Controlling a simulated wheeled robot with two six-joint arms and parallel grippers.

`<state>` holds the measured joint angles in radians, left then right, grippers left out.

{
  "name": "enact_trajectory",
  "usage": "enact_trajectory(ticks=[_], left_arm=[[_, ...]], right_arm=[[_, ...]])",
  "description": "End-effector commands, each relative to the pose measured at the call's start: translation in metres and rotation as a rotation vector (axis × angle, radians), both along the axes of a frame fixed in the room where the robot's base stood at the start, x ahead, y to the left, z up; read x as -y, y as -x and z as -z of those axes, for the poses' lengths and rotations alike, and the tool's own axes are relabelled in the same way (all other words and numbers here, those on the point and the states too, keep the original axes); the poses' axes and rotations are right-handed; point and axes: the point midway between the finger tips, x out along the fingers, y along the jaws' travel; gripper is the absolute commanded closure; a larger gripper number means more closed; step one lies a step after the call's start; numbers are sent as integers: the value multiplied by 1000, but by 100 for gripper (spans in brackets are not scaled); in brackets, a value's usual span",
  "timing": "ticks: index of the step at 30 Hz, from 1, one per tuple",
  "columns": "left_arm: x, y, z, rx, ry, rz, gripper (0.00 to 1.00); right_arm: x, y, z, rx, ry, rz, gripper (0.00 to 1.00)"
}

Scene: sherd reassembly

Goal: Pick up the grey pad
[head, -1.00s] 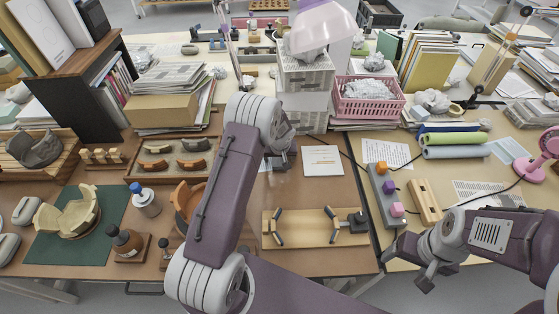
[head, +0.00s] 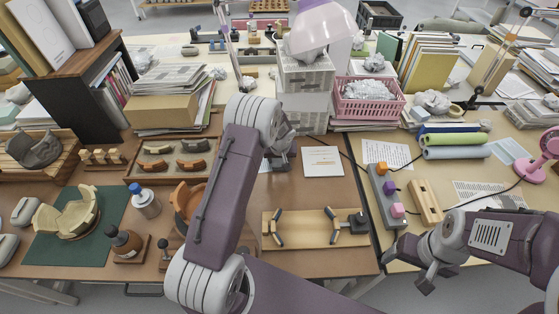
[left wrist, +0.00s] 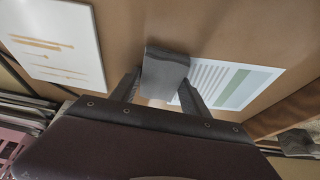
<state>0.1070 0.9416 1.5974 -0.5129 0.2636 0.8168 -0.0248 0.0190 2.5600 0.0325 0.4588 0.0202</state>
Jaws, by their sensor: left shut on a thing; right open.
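The grey pad (left wrist: 166,72) is a small dark grey block in the left wrist view. It sits between the two fingers of my left gripper (left wrist: 160,88), which is shut on it. I cannot tell whether the pad touches the table. In the head view my left gripper (head: 281,158) is over the brown table, just left of a white booklet (head: 322,161), and the arm partly hides that area. My right gripper (head: 407,272) is open and empty near the front edge of the right-hand table.
A printed sheet (left wrist: 234,84) lies beside the pad. A wooden board with dark clamps (head: 300,240) lies in front. A tray of curved sherds (head: 150,163) and a green mat (head: 98,247) with a pale bowl (head: 68,213) are left. A pink basket (head: 368,108) stands behind.

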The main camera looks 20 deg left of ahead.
Motion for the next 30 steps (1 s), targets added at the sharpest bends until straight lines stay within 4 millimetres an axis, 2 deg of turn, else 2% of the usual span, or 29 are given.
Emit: enact_trajectory(ticks=[5, 11, 14, 21, 25, 30], left_arm=[[0, -1, -9, 2, -1, -1, 92], [0, -2, -47, 6, -1, -1, 92], [23, 1, -55, 3, -1, 5, 92], [79, 6, -89, 4, 0, 6, 92], [101, 8, -103, 3, -1, 4, 92], [115, 10, -112, 1, -1, 1, 92]], right_arm=[[0, 0, -7, 0, 0, 0, 25], [0, 0, -12, 0, 0, 0, 25], [0, 0, -4, 0, 0, 0, 25], [0, 0, 2, 0, 0, 0, 25], [0, 0, 3, 0, 0, 0, 25], [0, 0, 4, 0, 0, 0, 25]])
